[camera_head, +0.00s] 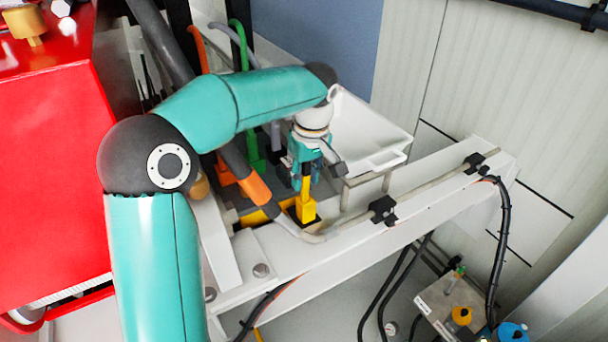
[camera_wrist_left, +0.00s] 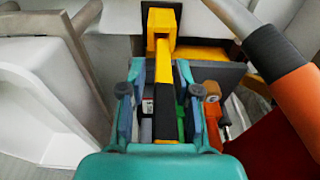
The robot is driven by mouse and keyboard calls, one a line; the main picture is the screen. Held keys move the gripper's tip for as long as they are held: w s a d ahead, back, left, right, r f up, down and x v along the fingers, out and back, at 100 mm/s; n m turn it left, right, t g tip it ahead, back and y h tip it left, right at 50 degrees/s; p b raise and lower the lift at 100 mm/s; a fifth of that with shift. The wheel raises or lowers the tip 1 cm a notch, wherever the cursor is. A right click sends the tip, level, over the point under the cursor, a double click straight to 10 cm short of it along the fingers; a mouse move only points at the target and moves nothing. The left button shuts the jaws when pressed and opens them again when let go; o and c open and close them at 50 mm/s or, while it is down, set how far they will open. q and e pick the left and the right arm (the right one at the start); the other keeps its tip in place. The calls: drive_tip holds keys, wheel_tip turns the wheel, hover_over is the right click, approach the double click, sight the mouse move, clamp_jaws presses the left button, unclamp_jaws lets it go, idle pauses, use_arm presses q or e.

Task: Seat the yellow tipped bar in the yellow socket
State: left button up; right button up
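A slim upright bar with yellow and dark sections (camera_head: 306,184) stands at a yellow block, which looks like the yellow socket (camera_head: 305,211), on a dark plate in the white frame. The bar's lower end meets the block; I cannot tell how deep it sits. In the left wrist view the bar (camera_wrist_left: 163,66) runs from the yellow block (camera_wrist_left: 161,22) back between my fingers. My left gripper (camera_head: 306,166) is around the bar's upper part. Its fingers (camera_wrist_left: 162,88) stand apart, with gaps visible on both sides of the bar. My right gripper is not in view.
A thick grey and orange hose (camera_head: 250,184) passes close left of the bar. Green (camera_head: 251,150) and orange (camera_head: 226,172) posts stand behind. A white tray (camera_head: 365,130) is close right of the gripper. A red machine (camera_head: 50,160) fills the left.

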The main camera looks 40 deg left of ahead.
use_arm(q)
drive_tip(key=shift+r, duration=0.1)
wheel_tip(320, 180, up, 12)
drive_tip(key=d, duration=0.1)
drive_tip(key=shift+s+d+p, duration=0.25)
drive_tip(key=shift+d+p, duration=0.1)
drive_tip(key=shift+p, duration=0.1)
drive_tip(key=shift+o, duration=0.5)
